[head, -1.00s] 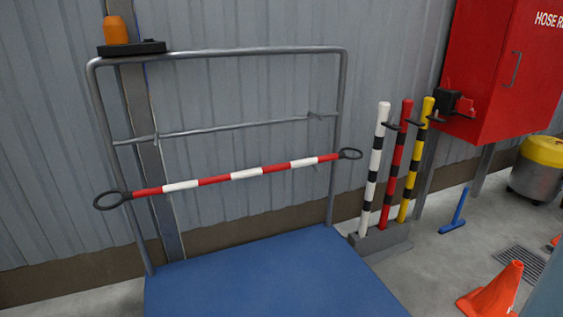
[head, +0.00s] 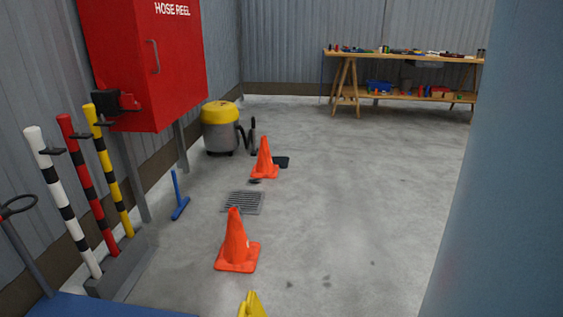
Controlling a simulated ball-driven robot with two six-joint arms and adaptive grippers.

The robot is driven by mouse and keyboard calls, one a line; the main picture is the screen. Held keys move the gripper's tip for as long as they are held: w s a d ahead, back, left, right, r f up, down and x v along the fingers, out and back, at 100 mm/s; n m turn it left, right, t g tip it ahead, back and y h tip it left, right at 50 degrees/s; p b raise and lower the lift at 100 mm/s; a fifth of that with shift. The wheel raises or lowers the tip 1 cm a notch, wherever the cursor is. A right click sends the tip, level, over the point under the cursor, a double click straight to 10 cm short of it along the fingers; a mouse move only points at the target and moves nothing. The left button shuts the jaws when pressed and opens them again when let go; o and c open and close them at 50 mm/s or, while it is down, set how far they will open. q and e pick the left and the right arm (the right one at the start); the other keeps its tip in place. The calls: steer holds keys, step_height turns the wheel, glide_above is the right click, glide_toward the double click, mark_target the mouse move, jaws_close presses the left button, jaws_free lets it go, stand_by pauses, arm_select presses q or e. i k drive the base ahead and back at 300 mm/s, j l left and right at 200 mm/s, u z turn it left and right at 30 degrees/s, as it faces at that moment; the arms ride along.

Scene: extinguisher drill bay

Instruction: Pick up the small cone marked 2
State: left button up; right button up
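Two orange cones stand on the concrete floor in the head view. The nearer cone (head: 237,244) is upright in front of the floor grate, with a small pale mark on its right side. The farther cone (head: 265,160) stands beyond the grate, near the yellow-topped vacuum. I cannot read a number on either cone. The tip of a yellow object (head: 252,305) shows at the bottom edge, mostly cut off. Neither of my grippers is in view.
A red hose reel cabinet (head: 160,60) hangs on the left wall above striped posts (head: 62,200) in a grey base. The vacuum (head: 220,130) and a blue squeegee (head: 177,198) are nearby. A wooden workbench (head: 345,92) stands at the back. A blue-grey column (head: 505,180) blocks the right. The middle floor is open.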

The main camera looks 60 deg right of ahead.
mark_target(265, 168)
steer(key=z, duration=1.8)
steer(key=i+l+z, duration=0.15)
steer(key=i+l, duration=0.2)
steer(key=l, duration=0.3)
steer(key=i+l+z, duration=0.2)
steer(key=i+l, duration=0.15)
steer(key=l, duration=0.25)
steer(key=i+l+z, duration=0.15)
steer(key=i+l, duration=0.25)
steer(key=l, duration=0.15)
steer(key=i+u, duration=0.15)
steer(key=i, duration=0.35)
steer(key=i+u, duration=0.15)
steer(key=i, duration=0.3)
steer(key=i+l+u, duration=0.2)
steer(key=i, duration=0.3)
steer(key=i+u, duration=0.15)
steer(key=i, duration=0.3)
steer(key=i+l+u, duration=0.15)
steer(key=i+l, duration=0.15)
steer(key=i, duration=0.15)
